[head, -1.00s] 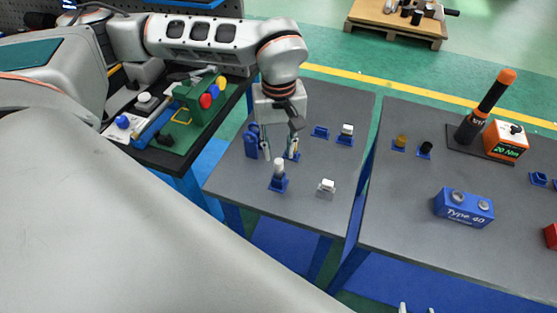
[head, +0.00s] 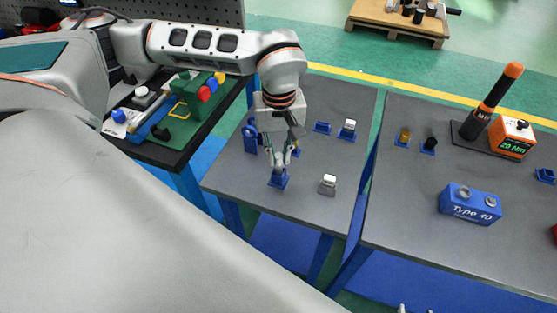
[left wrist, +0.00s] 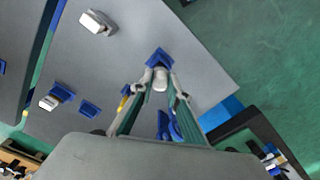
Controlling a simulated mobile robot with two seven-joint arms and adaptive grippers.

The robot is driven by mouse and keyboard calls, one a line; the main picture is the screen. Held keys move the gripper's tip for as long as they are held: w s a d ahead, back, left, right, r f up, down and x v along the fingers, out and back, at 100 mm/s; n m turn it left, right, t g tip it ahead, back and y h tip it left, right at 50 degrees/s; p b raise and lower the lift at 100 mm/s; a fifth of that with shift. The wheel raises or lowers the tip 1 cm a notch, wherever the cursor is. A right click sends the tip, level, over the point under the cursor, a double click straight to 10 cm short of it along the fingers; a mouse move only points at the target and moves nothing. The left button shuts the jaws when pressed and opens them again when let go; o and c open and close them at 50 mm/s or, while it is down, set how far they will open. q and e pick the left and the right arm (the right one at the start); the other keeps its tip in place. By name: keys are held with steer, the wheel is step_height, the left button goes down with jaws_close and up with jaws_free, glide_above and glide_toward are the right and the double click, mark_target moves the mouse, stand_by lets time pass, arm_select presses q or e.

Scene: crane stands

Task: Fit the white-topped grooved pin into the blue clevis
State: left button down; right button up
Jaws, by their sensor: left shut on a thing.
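The white-topped pin (left wrist: 160,80) stands in a blue holder (head: 278,181) on the left grey table. My left gripper (head: 279,170) is over this holder, its fingers shut on the pin. In the left wrist view the white top lies between the fingertips, with the holder (left wrist: 159,57) just beyond. The fingers hide much of the pin in the head view. An upright blue piece (head: 250,139), which looks like the clevis, stands behind and left of the gripper. My right gripper (head: 416,309) shows only as two separated pale tips at the bottom edge.
A silver white-topped block (head: 328,184) stands right of the holder. Behind it are an empty blue holder (head: 322,128) and another white-topped part (head: 347,129). A yellow-and-blue part (head: 296,150) is close behind the gripper. A gap separates the right table (head: 400,220).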

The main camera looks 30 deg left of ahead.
arm_select(q)
steer(key=shift+r, duration=0.15)
steer(key=shift+r+p, duration=0.95)
steer(key=shift+r, duration=0.15)
steer(key=shift+r+p, duration=1.75)
steer(key=shift+r, duration=0.55)
steer(key=shift+w, duration=0.1)
